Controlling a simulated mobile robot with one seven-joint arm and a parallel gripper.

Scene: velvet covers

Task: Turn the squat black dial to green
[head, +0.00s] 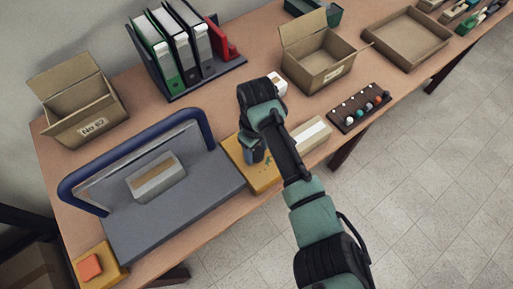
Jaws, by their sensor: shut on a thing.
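My gripper (256,156) points down onto a yellow-orange panel (268,182) near the front edge of the table. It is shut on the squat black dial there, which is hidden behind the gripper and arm. Small dark green marks show on the panel just below the gripper. The dial's pointer and the colour it is turned to cannot be seen.
A grey board with a blue hoop (75,187) and a taped box lies left of the panel. A pale box (312,134) and a dark rack of coloured knobs (340,119) are to the right. Binders (160,55) and an open carton (318,68) stand behind.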

